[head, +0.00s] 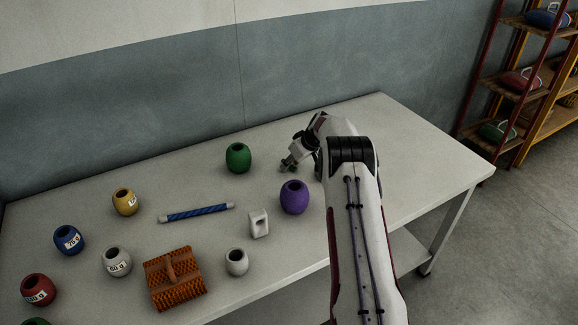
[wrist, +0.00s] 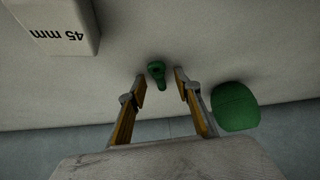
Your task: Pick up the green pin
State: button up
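The green pin (wrist: 156,72) shows in the wrist view as a small dark green piece with a rounded end, on the pale table. It lies in the gap between the fingertips of my gripper (wrist: 161,83), a little past the tips. My gripper is open, with clear space between each finger and the pin. In the head view my gripper (head: 288,164) is low over the table, between the green and purple floats. The pin is too small there to make out clearly.
A green float (wrist: 235,106) stands close to the right finger; the head view shows it too (head: 238,157). A white block marked 45 mm (wrist: 62,28) is at upper left. A purple float (head: 294,197), a blue rope bar (head: 197,213) and an orange brush (head: 174,280) are nearby.

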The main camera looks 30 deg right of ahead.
grip_shut()
jog(key=shift+r, duration=0.2)
notch_tip(320, 180, up, 10)
jog(key=shift+f, duration=0.15)
dwell(0.7)
dwell(0.4)
